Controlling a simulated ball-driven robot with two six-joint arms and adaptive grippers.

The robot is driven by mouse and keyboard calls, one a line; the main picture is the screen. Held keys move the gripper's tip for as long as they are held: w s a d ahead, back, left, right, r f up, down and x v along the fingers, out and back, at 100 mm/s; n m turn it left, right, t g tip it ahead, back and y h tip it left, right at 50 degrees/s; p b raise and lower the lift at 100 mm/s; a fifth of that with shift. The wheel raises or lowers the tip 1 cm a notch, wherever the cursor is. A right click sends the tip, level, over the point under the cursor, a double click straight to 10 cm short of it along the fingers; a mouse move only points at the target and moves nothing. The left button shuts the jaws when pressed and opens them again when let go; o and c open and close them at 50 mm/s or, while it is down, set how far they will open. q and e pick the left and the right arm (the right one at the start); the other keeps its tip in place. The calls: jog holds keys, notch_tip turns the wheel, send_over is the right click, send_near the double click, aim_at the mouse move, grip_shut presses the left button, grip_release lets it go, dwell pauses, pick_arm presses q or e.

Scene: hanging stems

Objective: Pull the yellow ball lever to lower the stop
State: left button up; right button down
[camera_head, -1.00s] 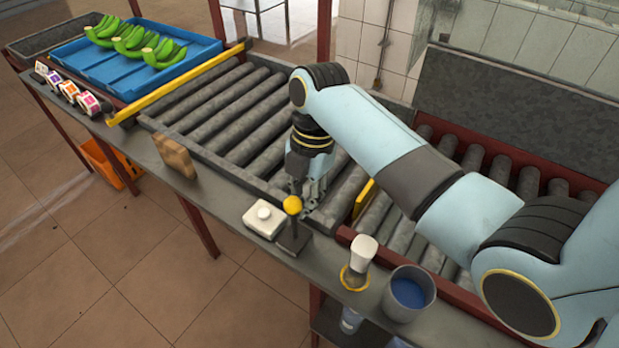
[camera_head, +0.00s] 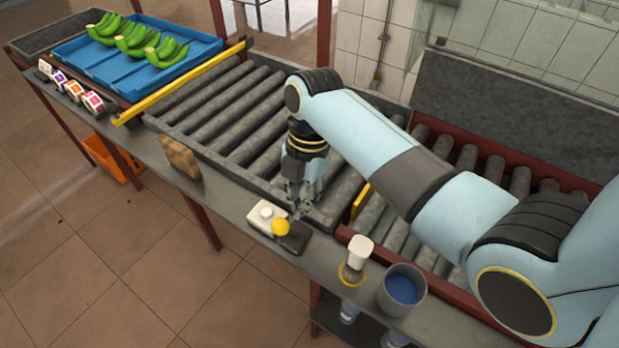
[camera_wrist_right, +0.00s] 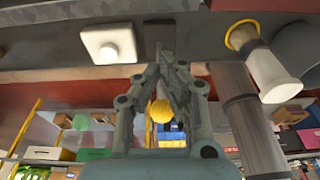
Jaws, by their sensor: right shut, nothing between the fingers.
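The yellow ball (camera_head: 281,227) tops a lever on a dark base (camera_head: 295,238) at the bench's front ledge. The lever leans toward the front edge, its ball beside the white button box (camera_head: 266,217). My right gripper (camera_head: 300,213) points down just behind the ball, shut with nothing between its fingers; whether it touches the lever is unclear. In the right wrist view the ball (camera_wrist_right: 160,111) shows through the gripper's linkage. A long yellow bar (camera_head: 180,82) crosses the rollers' left end. A short yellow plate (camera_head: 361,201) stands among the rollers right of my gripper. My left gripper is out of view.
A brush (camera_head: 357,255) and a grey cup with blue inside (camera_head: 404,290) stand right of the lever. A wooden block (camera_head: 180,157) and tape rolls (camera_head: 75,92) lie leftward. A blue tray (camera_head: 130,65) holds green bananas (camera_head: 135,40). The rollers between are empty.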

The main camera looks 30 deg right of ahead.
notch_tip(320, 180, up, 8)
dwell(0.5)
jog(key=shift+r, duration=0.1)
